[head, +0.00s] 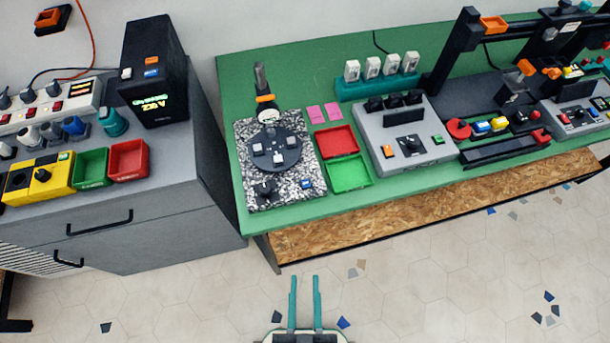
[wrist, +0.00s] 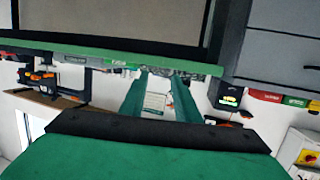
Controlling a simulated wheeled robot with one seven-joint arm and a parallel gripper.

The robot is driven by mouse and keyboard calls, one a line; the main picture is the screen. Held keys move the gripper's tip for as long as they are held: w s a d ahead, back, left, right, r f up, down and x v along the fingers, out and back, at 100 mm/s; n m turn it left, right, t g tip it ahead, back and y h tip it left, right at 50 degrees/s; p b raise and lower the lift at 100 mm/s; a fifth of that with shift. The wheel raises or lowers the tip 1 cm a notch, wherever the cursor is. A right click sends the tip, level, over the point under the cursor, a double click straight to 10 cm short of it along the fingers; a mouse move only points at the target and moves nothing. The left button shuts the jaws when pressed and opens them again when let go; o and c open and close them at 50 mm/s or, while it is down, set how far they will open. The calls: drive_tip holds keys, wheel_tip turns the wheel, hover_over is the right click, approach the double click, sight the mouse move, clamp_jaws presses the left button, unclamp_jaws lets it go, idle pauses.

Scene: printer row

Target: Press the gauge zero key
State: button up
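A speckled granite plate (head: 244,138) lies at the left end of the green bench. It bears a dark round platform (head: 275,163) with small pale blocks, a post with an orange band (head: 264,98), and a black knobbed part (head: 265,188). A small blue key (head: 307,183) sits at the plate's front right corner; its label is too small to read, so I cannot tell if it is the gauge zero key. My gripper (head: 305,278) is open and empty, in front of the bench over the floor. Its two fingers also show apart in the wrist view (wrist: 157,76).
Red (head: 336,142) and green (head: 349,186) trays sit right of the plate, then a grey control box (head: 412,163). A grey cabinet (head: 125,220) with a black display unit (head: 153,72) stands left. The tiled floor before the bench is mostly clear.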

drive_tip(key=shift+s, duration=0.5)
